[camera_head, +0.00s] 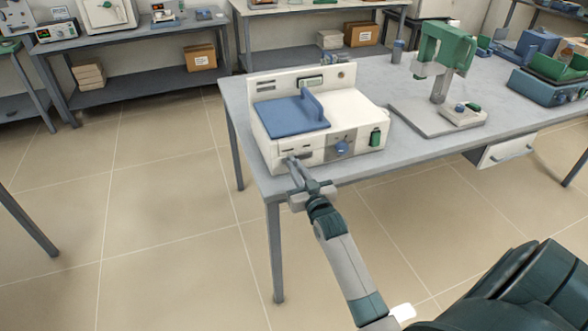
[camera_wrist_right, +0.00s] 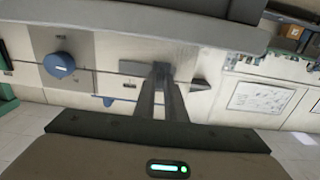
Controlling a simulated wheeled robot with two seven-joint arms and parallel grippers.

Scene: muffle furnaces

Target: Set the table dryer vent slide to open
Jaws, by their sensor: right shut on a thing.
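The table dryer (camera_head: 352,106) is a white box with a blue lid (camera_head: 291,116) on the near left of the grey table. Its front panel carries a blue knob (camera_head: 341,147), also visible at the left of the right wrist view (camera_wrist_right: 59,65). My right gripper (camera_head: 292,163) reaches the lower left of this front face. In the right wrist view its fingertips (camera_wrist_right: 161,70) are together against the panel, shut on a small part there, apparently the vent slide. The fingers hide most of that part, so its position cannot be told. My left gripper is not in view.
A green stand-mounted device (camera_head: 442,52) stands right of the dryer on the same table (camera_head: 400,160). Blue and green equipment (camera_head: 550,85) is farther right. Other benches with boxes line the back. The floor left of the table is clear.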

